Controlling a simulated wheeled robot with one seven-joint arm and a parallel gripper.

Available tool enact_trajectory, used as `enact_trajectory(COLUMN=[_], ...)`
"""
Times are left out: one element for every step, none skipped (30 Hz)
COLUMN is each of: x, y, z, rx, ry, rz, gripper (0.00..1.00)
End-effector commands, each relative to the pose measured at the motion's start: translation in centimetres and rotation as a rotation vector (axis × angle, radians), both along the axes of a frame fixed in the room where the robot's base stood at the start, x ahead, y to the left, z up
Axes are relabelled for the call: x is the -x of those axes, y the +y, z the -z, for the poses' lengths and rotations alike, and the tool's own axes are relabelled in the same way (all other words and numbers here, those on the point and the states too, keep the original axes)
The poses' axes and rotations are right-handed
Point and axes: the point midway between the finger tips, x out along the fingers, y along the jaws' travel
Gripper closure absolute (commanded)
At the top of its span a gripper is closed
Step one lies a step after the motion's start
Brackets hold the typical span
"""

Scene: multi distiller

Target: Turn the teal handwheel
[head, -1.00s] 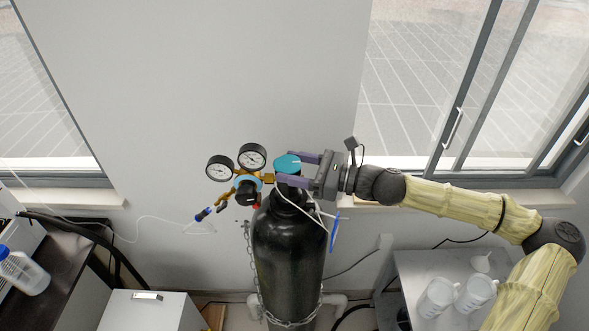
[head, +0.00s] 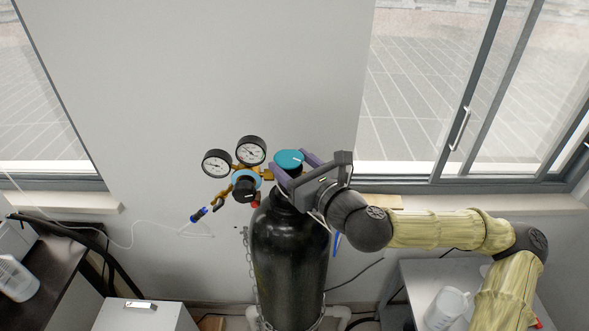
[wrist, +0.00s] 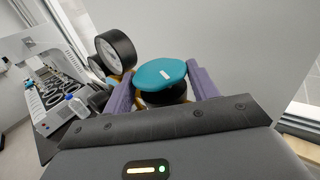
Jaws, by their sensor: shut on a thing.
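The teal handwheel (head: 289,159) sits on top of the black gas cylinder (head: 287,250), with a small white mark on its top face. My gripper (head: 293,168) comes in from the right and its two purple fingers are shut on the handwheel, one on each side. In the wrist view the handwheel (wrist: 161,73) lies between the fingers. The wheel's lower part and the valve stem are partly hidden by my gripper.
Two pressure gauges (head: 233,157) and a regulator knob (head: 245,183) stand just left of the handwheel. A wall is close behind. A side table with plastic beakers (head: 445,308) is at the lower right, and a dark bench (head: 50,265) at the left.

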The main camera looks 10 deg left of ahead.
Motion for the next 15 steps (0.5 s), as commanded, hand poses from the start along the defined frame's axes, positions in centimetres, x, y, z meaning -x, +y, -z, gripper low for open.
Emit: enact_trajectory(x=[0.22, 0.27, 0.27, 0.31, 0.33, 0.35, 0.39, 0.39, 0.43, 0.45, 0.47, 0.51, 0.51, 0.55, 0.54], y=[0.19, 0.24, 0.25, 0.29, 0.32, 0.36, 0.41, 0.41, 0.48, 0.50, 0.54, 0.57, 0.60, 0.64, 0.66], z=[0.14, 0.12, 0.13, 0.13, 0.11, 0.12, 0.11, 0.10, 0.11, 0.10, 0.11, 0.10, 0.11, 0.10, 0.12], rx=[0.001, 0.001, 0.002, 0.002, 0.002, 0.002, 0.002, 0.002, 0.001, 0.001, 0.001, 0.000, 0.000, 0.000, -0.001], ry=[-0.007, -0.006, -0.006, -0.005, -0.006, -0.006, -0.006, -0.006, -0.005, -0.007, -0.007, -0.007, -0.007, -0.007, -0.007], rz=[0.029, 0.049, 0.078, 0.099, 0.120, 0.148, 0.170, 0.192, 0.221, 0.243, 0.265, 0.296, 0.318, 0.340, 0.370], gripper=[0.64, 0.64, 0.64, 0.64, 0.64, 0.64, 0.64, 0.64, 0.64, 0.64, 0.64, 0.64, 0.64, 0.64, 0.64])
